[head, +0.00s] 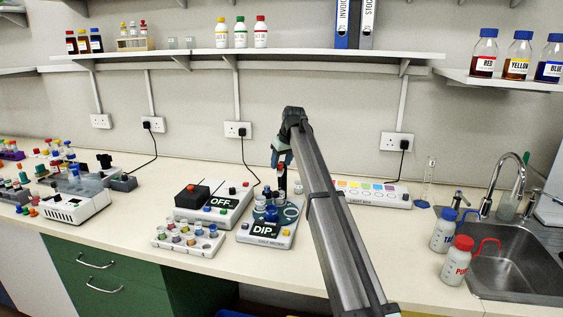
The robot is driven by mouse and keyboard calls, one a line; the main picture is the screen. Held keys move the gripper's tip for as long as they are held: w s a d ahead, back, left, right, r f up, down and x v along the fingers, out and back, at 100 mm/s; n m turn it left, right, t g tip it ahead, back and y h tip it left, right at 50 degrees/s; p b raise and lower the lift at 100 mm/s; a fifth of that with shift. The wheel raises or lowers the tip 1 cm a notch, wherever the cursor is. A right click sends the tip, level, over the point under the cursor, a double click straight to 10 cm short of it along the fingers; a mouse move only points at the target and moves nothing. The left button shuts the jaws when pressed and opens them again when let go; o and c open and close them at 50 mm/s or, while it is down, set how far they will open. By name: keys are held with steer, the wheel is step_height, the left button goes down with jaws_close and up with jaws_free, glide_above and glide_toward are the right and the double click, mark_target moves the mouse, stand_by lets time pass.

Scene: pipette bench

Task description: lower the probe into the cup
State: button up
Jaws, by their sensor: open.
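My gripper (281,160) points down over the DIP device (265,232) on the bench. It is small in this view and partly hidden by my own arm. A dark upright piece with a red mark, which may be the probe (282,178), shows just below the gripper. I cannot tell whether the two touch. Small blue-topped vessels (271,213) stand on the DIP device, below and slightly left of the gripper. I cannot tell which one is the cup. A ring-shaped part (291,211) lies to their right.
An OFF box (214,203) with a dark block stands behind left. A rack of small capped vials (188,238) is at the front left. A light box (372,193) lies to the right. Two wash bottles (458,262) stand by the sink (520,270).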

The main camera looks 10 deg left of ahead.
jaws_close()
stand_by(0.4)
